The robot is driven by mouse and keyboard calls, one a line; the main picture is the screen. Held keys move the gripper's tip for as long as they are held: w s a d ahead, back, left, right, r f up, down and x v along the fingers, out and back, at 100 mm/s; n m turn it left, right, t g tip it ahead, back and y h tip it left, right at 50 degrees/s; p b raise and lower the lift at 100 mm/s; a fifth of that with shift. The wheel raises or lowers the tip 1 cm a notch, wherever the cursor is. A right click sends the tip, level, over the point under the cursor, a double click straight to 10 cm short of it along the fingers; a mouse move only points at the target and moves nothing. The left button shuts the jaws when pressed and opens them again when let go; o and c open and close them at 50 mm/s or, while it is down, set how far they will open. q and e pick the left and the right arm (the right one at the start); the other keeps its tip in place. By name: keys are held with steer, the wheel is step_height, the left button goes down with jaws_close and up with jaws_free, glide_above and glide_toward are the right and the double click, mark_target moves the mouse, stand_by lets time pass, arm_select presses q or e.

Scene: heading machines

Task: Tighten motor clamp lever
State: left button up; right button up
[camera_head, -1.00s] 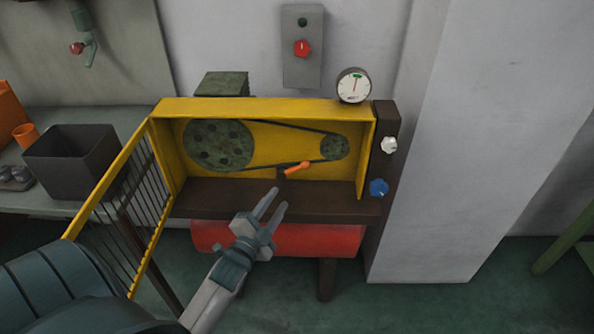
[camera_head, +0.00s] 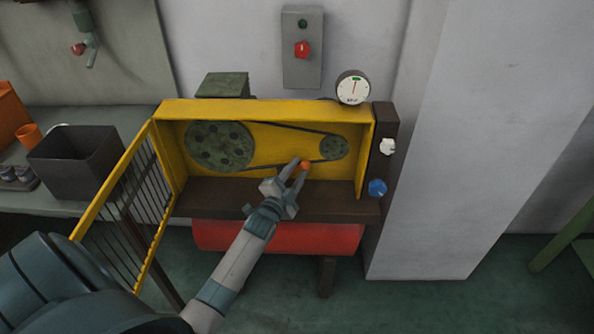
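The motor clamp lever (camera_head: 304,165) shows as an orange knob inside the yellow belt housing (camera_head: 270,106), below the belt and left of the small pulley. My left gripper (camera_head: 294,172) reaches into the housing's open front, its fingers apart and at the lever. The fingers hide most of the lever, and I cannot tell whether they touch it. The belt (camera_head: 262,122) runs between the large green pulley (camera_head: 219,146) and the small pulley (camera_head: 334,147). My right gripper is not in view.
The yellow mesh guard door (camera_head: 121,187) stands swung open at the left, close to my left arm. A round gauge (camera_head: 353,87) sits on the housing's top right. White (camera_head: 387,147) and blue (camera_head: 377,188) knobs are on the right post. A red tank (camera_head: 320,238) lies below.

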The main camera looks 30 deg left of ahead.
arm_select(q)
steer(key=shift+c, duration=0.3)
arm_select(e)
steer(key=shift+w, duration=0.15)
arm_select(q)
jaws_close()
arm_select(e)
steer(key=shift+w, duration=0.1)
